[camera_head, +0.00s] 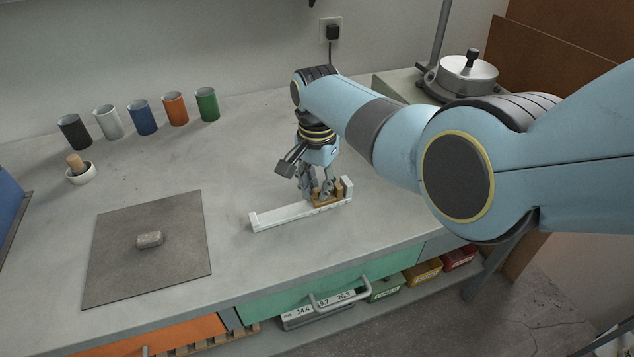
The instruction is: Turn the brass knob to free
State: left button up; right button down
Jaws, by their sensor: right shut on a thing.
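A white rail (290,215) lies on the bench with a raised stop at each end. A brass-coloured block (335,191) sits on the rail close to its right end. My right gripper (322,193) reaches down from above at this block, with its fingers shut on the brass knob there. The fingers hide most of the knob, so its turned angle cannot be read. My left gripper is not in view.
A grey mat (115,275) with a small stone-like block (149,240) lies left of the rail. Several coloured cups (142,118) and a mortar with pestle (81,175) stand at the back left. A round metal device (467,75) stands behind my right arm. Bare bench surrounds the rail.

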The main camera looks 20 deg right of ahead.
aim_at(317, 189)
dwell(0.4)
jog(key=c, duration=1.2)
grip_release()
jog(key=shift+c, duration=0.2)
jog(key=shift+r, duration=0.1)
notch_tip(317, 189, up, 12)
